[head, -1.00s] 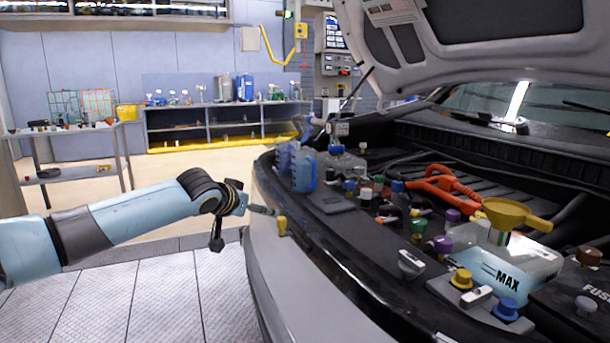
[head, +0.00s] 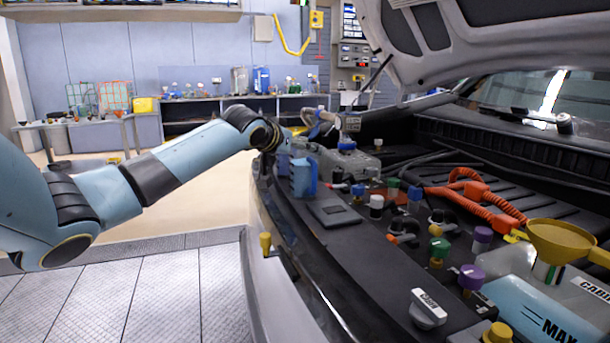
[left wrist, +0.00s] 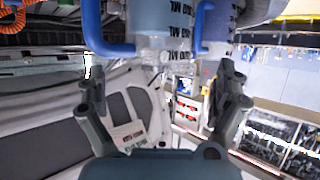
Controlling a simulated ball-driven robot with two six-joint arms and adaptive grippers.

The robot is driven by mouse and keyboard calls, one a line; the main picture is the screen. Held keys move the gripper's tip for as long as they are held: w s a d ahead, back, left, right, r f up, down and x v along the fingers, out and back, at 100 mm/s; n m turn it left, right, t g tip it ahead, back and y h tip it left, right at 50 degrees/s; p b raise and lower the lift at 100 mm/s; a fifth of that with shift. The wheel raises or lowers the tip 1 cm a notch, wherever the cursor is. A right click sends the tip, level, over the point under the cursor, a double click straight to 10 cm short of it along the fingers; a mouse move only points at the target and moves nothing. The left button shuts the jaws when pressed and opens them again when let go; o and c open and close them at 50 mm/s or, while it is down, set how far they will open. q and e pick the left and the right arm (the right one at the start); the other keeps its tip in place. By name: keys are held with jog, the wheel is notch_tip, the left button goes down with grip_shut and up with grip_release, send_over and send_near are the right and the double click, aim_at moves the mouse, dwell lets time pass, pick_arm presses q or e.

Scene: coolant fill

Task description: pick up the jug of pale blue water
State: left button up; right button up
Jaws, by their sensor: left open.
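Two blue-tinted jugs stand side by side on the dark front ledge of the car. The nearer jug (head: 304,178) is clearer; the other (head: 284,166) is partly behind my arm. In the left wrist view, a pale blue jug (left wrist: 162,14) and a more violet-blue jug (left wrist: 217,22) show at the top, with blue handles and ML markings; both are cut off by the edge. My left gripper (left wrist: 158,88) is open, its two fingers spread and empty, with the jugs beyond the fingertips. In the head view, its fingers are hard to make out above the jugs.
A grey unit (head: 345,162) stands right of the jugs. Several coloured caps and an orange cable (head: 480,195) lie farther right, with a yellow funnel (head: 560,240) on a MAX-marked tank. The raised hood (head: 480,40) hangs above. The floor at left is clear.

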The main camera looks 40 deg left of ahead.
pick_arm(q)
jog(key=x, duration=0.2)
jog(key=b+x, duration=0.1)
jog(key=x, duration=0.1)
jog(key=shift+w+d+f, duration=0.1)
jog(key=shift+w+f, duration=0.15)
jog(key=shift+f, duration=0.3)
jog(key=shift+w, duration=0.2)
jog(key=shift+c, duration=1.5)
jog(key=c, duration=1.4)
jog(key=shift+o, duration=0.2)
pick_arm(e)
jog(key=shift+w+f, duration=0.3)
jog(key=shift+w, duration=0.25)
jog(key=shift+w+f, duration=0.25)
jog(key=shift+w, duration=0.3)
